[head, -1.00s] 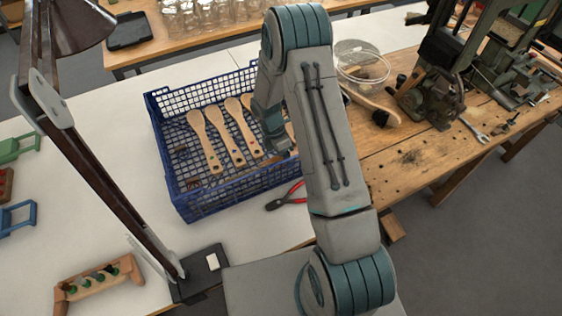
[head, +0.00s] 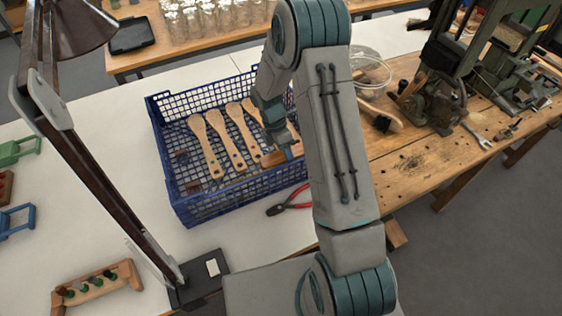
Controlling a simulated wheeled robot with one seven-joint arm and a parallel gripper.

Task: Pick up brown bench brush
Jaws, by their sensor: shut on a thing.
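The brown bench brush (head: 272,159) shows as a brown wooden piece at the right side of the blue mesh crate (head: 205,207). My gripper (head: 291,150) is shut on the brush at its right part, over the crate. My arm hides the brush's right end and part of the gripper. Whether the brush is clear of the crate floor is hard to tell.
Red-handled pliers (head: 285,207) lie just outside the crate's front right. A dark lamp (head: 85,175) stands at the left, with a wooden rack (head: 97,285) near its base. A clear bowl (head: 372,68) and a green machine (head: 440,95) stand on the wooden bench at right.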

